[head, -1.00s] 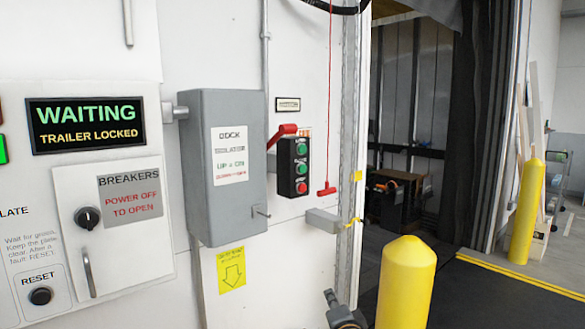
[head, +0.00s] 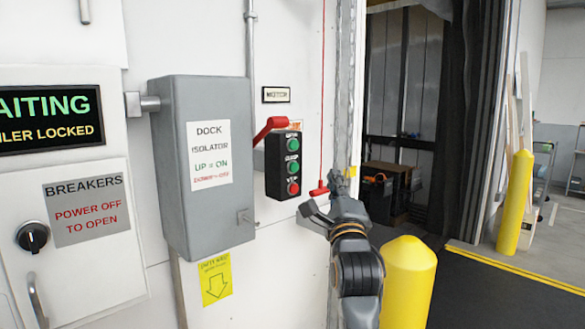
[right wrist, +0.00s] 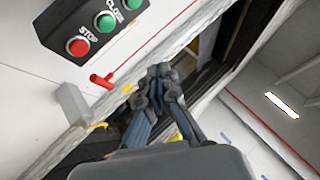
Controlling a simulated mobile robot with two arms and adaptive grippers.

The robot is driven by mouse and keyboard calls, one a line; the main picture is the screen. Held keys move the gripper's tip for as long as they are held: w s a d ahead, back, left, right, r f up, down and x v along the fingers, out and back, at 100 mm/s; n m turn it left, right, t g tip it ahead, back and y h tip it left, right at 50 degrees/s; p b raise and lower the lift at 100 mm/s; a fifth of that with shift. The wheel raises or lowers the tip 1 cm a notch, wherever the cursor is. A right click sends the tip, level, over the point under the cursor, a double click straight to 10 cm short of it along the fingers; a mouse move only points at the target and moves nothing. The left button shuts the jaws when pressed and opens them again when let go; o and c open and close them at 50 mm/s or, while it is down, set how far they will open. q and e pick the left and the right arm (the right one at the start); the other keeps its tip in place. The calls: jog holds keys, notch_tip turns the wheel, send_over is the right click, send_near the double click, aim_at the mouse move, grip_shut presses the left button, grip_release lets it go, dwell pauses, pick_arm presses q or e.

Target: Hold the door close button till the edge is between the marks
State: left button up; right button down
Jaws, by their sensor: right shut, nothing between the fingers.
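The black button box (head: 284,165) hangs on the white wall with two green buttons above a red one. In the right wrist view the middle green button (right wrist: 105,21) is labelled CLOSE and the red button (right wrist: 78,46) STOP. My right gripper (head: 338,180) is shut and empty, right of the box and apart from it. It also shows in the right wrist view (right wrist: 160,72). A yellow mark (head: 351,172) is on the door frame beside the gripper. I cannot make out the door edge. My left gripper is out of view.
A red cord handle (head: 319,191) and a grey block (head: 315,213) are close to my right gripper. The grey isolator box (head: 208,165) has a raised red lever (head: 270,127). A yellow bollard (head: 408,280) stands in front of the doorway. The display reads TRAILER LOCKED.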

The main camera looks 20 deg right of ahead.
aim_at(294, 167)
jog(key=w+a+b, duration=0.1)
jog(key=w+a, duration=0.2)
jog(key=w, duration=0.5)
jog(key=shift+w+b, duration=0.2)
jog(key=shift+b, duration=0.15)
jog(key=shift+w, duration=0.15)
dwell(1.3)
jog(key=shift+w+a, duration=0.15)
jog(key=shift+w, duration=0.1)
